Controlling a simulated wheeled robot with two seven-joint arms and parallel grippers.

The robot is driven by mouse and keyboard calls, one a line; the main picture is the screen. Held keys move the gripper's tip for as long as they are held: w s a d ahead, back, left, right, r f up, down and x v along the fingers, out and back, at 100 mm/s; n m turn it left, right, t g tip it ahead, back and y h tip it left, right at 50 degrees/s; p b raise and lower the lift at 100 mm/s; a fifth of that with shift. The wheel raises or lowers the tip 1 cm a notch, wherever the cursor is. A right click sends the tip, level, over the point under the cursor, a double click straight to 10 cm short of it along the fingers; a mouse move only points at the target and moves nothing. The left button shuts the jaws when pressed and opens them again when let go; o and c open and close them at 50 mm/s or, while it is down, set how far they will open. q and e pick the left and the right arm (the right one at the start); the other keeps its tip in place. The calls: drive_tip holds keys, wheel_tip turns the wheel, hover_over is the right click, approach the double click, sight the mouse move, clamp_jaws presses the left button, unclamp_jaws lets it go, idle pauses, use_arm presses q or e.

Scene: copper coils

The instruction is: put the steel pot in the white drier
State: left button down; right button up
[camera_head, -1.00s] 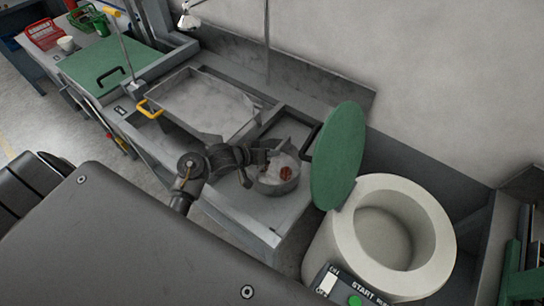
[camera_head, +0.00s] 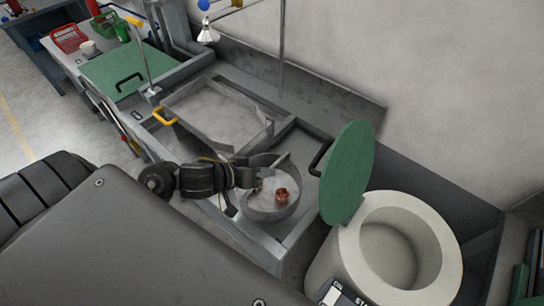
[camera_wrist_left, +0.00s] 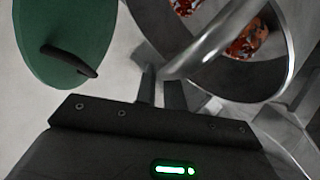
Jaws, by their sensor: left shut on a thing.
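The steel pot (camera_head: 271,213) is a round metal pot with reddish copper coils (camera_head: 281,195) inside. It is at the centre of the head view, over the bench, and fills the upper right of the left wrist view (camera_wrist_left: 262,92). The white drier (camera_head: 437,235) is a round drum at the lower right with an empty round opening. Its green lid (camera_head: 347,172) stands open on its left side. My right gripper is not in view.
A grey bench with a rectangular basin (camera_head: 215,112) and a yellow handle (camera_head: 165,117) lies left of the pot. A green cover (camera_head: 115,75) and a red basket (camera_head: 69,39) are farther back. A thin vertical pole (camera_head: 282,60) stands behind the bench.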

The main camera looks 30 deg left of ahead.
use_arm(q)
drive_tip(key=shift+s+d+r, duration=0.1)
drive_tip(key=shift+s+r, duration=0.15)
drive_tip(key=shift+s, duration=0.25)
drive_tip(key=shift+s+r, duration=0.25)
drive_tip(key=shift+s, duration=0.25)
